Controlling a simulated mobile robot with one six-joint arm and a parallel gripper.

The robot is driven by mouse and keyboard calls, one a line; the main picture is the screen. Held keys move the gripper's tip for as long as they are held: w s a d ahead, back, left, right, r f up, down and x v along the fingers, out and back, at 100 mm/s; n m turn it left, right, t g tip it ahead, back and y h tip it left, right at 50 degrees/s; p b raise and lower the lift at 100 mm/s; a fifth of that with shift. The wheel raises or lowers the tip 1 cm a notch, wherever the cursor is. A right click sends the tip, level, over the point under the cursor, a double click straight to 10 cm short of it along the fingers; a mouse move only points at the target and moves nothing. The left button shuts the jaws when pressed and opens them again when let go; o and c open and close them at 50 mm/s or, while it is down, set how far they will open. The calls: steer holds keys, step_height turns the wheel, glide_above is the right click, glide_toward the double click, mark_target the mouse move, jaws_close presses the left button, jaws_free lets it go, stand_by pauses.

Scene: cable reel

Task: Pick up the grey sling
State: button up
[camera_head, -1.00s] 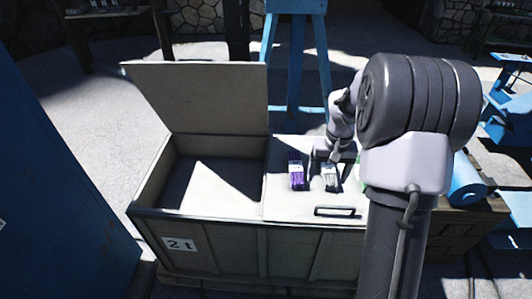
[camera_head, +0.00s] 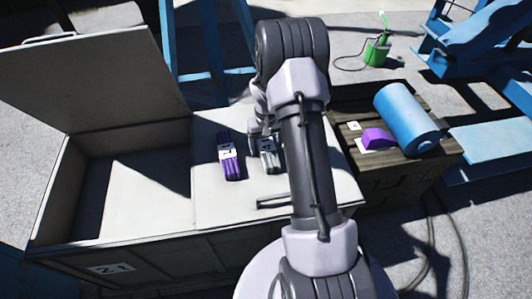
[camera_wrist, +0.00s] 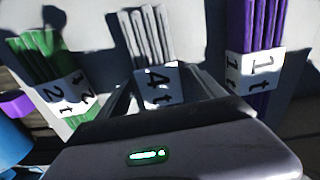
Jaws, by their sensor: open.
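The grey sling (camera_head: 268,160), a bundle with a white label, lies on the closed right lid of the chest. In the wrist view the grey sling (camera_wrist: 150,36) is at top centre, its label reading 4 t. My gripper (camera_wrist: 158,84) is open just over the labelled part, with a finger on either side of it in the picture. Whether the fingers touch it, I cannot tell. In the head view my gripper (camera_head: 262,138) is at the sling's far end, partly hidden by my arm.
A purple sling (camera_head: 230,160) labelled 1 t lies left of the grey one. A green sling (camera_wrist: 45,68) labelled 2 t lies on its other side. The chest's left compartment (camera_head: 130,185) is open. A wooden crate (camera_head: 395,180) at right bears a blue cylinder (camera_head: 405,118) and a purple block (camera_head: 377,138).

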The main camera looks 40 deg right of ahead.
steer(key=shift+w+d+f, duration=0.1)
steer(key=shift+f, duration=0.3)
steer(key=shift+r, duration=0.15)
steer(key=shift+c, duration=0.9)
jaws_close()
